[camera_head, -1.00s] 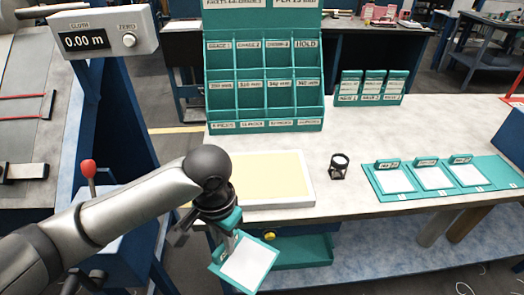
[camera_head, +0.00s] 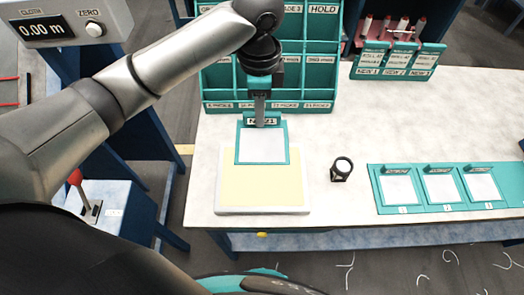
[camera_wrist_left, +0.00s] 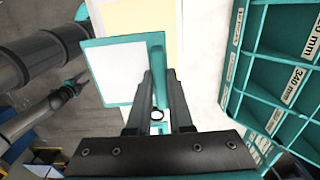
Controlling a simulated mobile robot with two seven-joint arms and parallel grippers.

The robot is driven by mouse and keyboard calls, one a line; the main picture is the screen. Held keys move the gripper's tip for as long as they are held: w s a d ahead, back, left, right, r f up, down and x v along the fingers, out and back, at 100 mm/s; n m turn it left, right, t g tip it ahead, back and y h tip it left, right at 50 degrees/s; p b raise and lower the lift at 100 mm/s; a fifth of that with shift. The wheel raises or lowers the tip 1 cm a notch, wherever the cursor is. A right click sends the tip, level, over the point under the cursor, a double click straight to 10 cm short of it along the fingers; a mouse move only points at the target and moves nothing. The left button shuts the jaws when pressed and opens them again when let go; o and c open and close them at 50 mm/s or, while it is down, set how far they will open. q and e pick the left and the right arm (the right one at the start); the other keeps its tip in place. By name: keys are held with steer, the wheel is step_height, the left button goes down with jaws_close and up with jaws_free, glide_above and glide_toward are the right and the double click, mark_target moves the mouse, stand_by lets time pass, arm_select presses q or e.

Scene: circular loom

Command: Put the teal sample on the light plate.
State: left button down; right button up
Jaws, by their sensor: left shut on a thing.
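The teal sample (camera_head: 262,146) is a teal-framed card with a white face and a label tab at its top edge. My left gripper (camera_head: 261,121) is shut on that tab and holds the sample over the back part of the light plate (camera_head: 260,192). In the left wrist view the fingers (camera_wrist_left: 158,100) pinch the teal tab, and the sample's white face (camera_wrist_left: 115,70) covers part of the plate (camera_wrist_left: 183,40). The plate has a pale yellow face and a white rim. I cannot tell whether the sample touches it.
A teal compartment rack (camera_head: 300,75) stands behind the plate. A small black loupe (camera_head: 342,169) stands right of it. A teal tray (camera_head: 440,207) with several white cards lies farther right. The white table (camera_head: 330,130) is clear between them.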

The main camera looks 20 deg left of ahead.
arm_select(q)
step_height(320, 180, down, 16)
steer(key=shift+r+b, duration=0.15)
steer(key=shift+b, duration=0.55)
steer(key=c, duration=0.8)
jaws_free()
step_height(320, 180, up, 12)
steer(key=shift+r+p, duration=0.1)
steer(key=shift+p, duration=0.6)
